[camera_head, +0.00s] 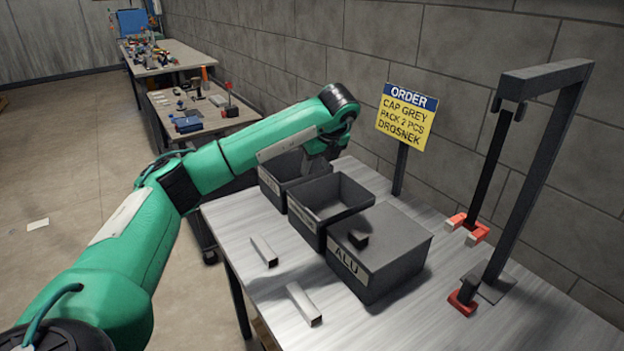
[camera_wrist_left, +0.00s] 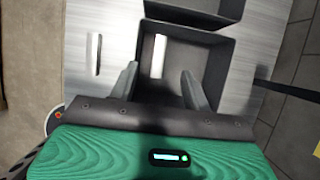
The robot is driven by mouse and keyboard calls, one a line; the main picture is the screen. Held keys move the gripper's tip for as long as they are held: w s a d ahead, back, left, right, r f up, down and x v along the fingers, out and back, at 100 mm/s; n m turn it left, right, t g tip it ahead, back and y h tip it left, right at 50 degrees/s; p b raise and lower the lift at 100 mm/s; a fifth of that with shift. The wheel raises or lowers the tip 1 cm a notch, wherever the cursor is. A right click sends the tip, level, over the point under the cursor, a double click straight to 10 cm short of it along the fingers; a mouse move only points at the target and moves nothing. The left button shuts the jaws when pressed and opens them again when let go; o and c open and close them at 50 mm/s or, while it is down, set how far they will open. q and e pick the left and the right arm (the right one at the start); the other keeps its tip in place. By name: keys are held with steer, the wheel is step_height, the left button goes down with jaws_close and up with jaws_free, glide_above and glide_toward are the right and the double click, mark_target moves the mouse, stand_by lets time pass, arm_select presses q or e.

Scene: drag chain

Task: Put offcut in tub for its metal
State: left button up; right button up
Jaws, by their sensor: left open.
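My left gripper (camera_head: 320,168) is open above the middle dark tub (camera_head: 318,229), fingers pointing down. In the left wrist view, a pale metal offcut (camera_wrist_left: 157,56) lies inside the tub (camera_wrist_left: 219,72), beyond and between the open fingertips (camera_wrist_left: 160,76), apart from them. Two square-tube offcuts lie on the table left of the tubs, one farther back (camera_head: 264,250) and one nearer (camera_head: 304,304). The far tub (camera_head: 268,185) is open; its label is too small to read. The near tub (camera_head: 392,262) is labelled ALU and has a closed top with a dark block (camera_head: 358,240) on it. My right gripper is not seen.
A yellow order sign (camera_head: 405,118) stands on a post behind the tubs, near the block wall. A dark frame (camera_head: 540,150) with red clamps (camera_head: 463,302) stands at the right. The table's front right (camera_head: 420,325) is clear. Cluttered benches (camera_head: 165,62) stand farther back.

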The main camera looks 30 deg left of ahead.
arm_select(q)
steer(key=v, duration=0.3)
steer(key=shift+d+r, duration=0.1)
steer(key=shift+r, duration=0.2)
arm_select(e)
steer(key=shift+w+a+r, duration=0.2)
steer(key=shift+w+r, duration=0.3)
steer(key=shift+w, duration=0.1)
